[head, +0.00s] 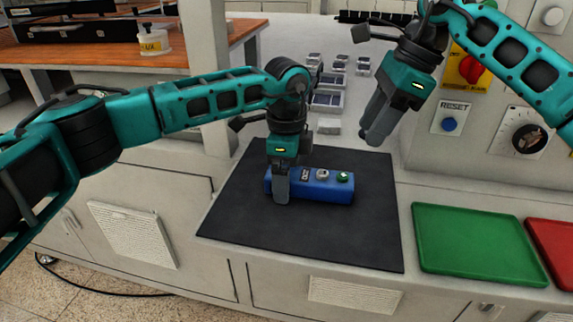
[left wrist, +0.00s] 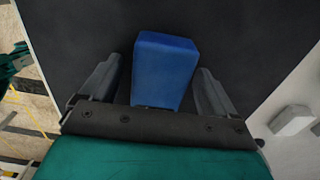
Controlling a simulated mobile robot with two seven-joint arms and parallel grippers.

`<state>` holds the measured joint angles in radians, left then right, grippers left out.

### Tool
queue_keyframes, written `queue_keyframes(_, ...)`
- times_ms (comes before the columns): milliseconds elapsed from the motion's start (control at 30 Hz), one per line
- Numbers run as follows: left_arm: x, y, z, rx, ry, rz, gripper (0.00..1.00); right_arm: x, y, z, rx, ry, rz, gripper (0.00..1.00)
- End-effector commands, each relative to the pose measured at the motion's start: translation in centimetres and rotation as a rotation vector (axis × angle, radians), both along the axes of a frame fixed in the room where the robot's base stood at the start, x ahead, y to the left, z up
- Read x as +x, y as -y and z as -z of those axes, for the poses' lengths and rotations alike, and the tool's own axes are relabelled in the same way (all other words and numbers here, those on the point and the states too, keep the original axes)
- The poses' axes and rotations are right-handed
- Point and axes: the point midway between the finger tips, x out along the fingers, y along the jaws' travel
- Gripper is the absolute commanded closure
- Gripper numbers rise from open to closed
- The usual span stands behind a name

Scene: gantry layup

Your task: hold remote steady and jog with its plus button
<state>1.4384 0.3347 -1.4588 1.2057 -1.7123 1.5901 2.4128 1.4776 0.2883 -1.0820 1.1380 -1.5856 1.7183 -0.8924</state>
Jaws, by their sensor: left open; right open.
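The blue remote (head: 318,188) lies on the black mat (head: 290,238). Its top carries a dark marked switch, a grey button and a green button (head: 343,177); I cannot read which is plus. My left gripper (head: 281,195) points down at the remote's left end. In the left wrist view the remote's blue end (left wrist: 165,70) sits between the two open fingers of the left gripper (left wrist: 160,90), with a visible gap on each side. My right gripper (head: 373,132) is open and empty, raised above the mat's back right edge, apart from the remote.
A green tray (head: 478,244) and a red tray (head: 550,246) lie right of the mat. A wall panel with a RESET button (head: 449,124), a red knob and a dial stands at the right. Small grey parts (head: 327,101) lie behind the mat. The mat's front is clear.

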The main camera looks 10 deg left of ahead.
Motion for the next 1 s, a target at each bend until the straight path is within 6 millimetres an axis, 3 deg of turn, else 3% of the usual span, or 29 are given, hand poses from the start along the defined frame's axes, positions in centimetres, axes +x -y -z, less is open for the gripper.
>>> queue_keyframes(200,0.01,0.02,0.0,0.0,0.0,0.0,0.12,0.0,0.0,0.0,0.0,0.0,0.0,0.57)
queue_keyframes(867,0.01,0.03,-0.06,-0.001,0.001,0.0,0.75,0.0,0.0,-0.01,0.0,0.0,0.0,0.57)
queue_keyframes(1000,0.02,0.03,-0.07,-0.001,0.001,0.0,0.77,0.0,0.0,-0.01,0.0,0.0,0.0,0.68)
